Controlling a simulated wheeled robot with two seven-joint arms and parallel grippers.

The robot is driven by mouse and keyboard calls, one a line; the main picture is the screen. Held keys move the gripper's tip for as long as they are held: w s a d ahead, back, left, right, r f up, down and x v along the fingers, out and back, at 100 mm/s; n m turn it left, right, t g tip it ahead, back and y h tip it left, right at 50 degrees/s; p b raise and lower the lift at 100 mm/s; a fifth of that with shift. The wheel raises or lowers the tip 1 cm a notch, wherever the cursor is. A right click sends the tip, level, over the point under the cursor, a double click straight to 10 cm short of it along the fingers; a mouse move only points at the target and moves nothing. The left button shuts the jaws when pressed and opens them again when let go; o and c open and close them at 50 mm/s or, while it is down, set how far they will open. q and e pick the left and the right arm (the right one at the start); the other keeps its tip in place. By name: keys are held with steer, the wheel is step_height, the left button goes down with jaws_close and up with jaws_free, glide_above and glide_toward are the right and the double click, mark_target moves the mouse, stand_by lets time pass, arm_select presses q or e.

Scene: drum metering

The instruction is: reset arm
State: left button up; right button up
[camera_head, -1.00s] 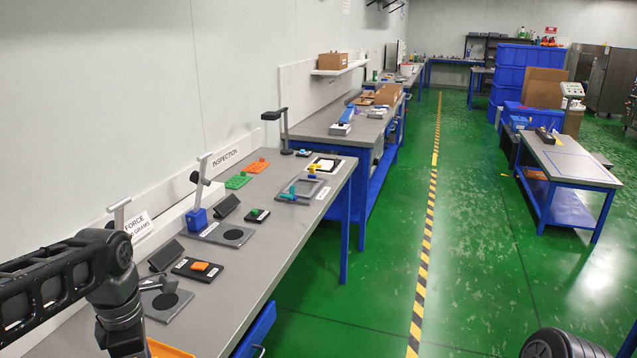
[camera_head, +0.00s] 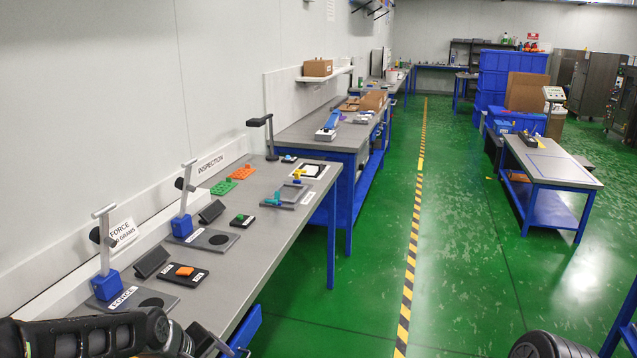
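My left arm (camera_head: 100,336) comes in from the lower left corner, in front of the near end of the workbench. Its dark links run along the bottom edge, and I do not see its gripper fingers. My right arm shows only as a black rounded part (camera_head: 552,346) at the bottom right. The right gripper is outside the picture. No object is seen held by either arm.
The grey workbench (camera_head: 262,232) on the left carries two blue-based gauge stands (camera_head: 106,286) (camera_head: 182,226), an orange block (camera_head: 185,271), green (camera_head: 222,187) and orange plates (camera_head: 242,172). Green floor (camera_head: 345,290) is open right of it, crossed by a striped line. A low blue-legged table (camera_head: 550,168) stands at right.

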arm_select(q)
steer(key=s+d+f+m+h, duration=0.1)
steer(key=s+d+f+m, duration=0.2)
steer(key=f, duration=0.4)
steer(key=s+d+f+m, duration=0.1)
steer(key=d+f+m, duration=0.1)
steer(key=d+f, duration=0.35)
steer(key=s+d+f+m+g, duration=0.1)
steer(key=s+d+f+g, duration=0.1)
steer(key=s+f, duration=0.6)
steer(key=s+d+f+m+g+h, duration=0.1)
steer(key=s+d+f, duration=0.3)
steer(key=s+f, duration=0.4)
steer(key=s+g, duration=0.1)
steer(key=s, duration=0.5)
steer(key=shift+d+f+m+g, duration=0.25)
steer(key=shift+f+m+g, duration=0.05)
steer(key=shift+m, duration=0.1)
steer(key=shift+w, duration=0.1)
